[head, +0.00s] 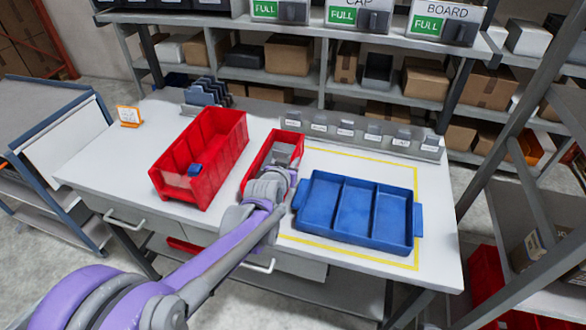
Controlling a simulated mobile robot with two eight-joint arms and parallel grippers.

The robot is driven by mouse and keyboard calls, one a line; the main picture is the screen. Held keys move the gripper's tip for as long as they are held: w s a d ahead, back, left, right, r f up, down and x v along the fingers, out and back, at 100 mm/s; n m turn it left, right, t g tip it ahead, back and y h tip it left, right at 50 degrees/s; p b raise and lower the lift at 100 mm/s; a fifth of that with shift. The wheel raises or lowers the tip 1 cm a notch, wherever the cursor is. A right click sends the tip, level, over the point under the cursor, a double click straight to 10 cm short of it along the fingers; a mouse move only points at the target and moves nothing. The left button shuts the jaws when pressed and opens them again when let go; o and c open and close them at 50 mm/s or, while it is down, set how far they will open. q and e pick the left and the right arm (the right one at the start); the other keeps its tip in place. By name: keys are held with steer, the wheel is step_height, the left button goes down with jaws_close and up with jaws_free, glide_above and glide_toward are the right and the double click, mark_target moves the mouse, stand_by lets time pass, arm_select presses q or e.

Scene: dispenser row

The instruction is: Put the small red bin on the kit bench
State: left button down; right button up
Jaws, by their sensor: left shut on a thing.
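The small red bin (264,150) is between the large red bin and the blue tray, on or just above the white bench (112,171), which I take to be the kit bench. I cannot tell whether its base touches the top. My left gripper (283,172) is at the near end of the small bin and shut on it. My wrist and forearm hide the fingertips and part of the bin's near side. My right gripper is out of view.
A large red bin (215,140) with a small blue item (195,169) inside stands left. A blue three-compartment tray (357,212) lies inside a yellow outline at right. Grey labelled holders (345,131) line the back edge. The bench's left end is mostly clear.

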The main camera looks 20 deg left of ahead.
arm_select(q)
steer(key=shift+f, duration=1.05)
steer(key=c, duration=0.9)
jaws_free()
steer(key=shift+f, duration=0.1)
steer(key=shift+r, duration=0.2)
steer(key=v, duration=1.2)
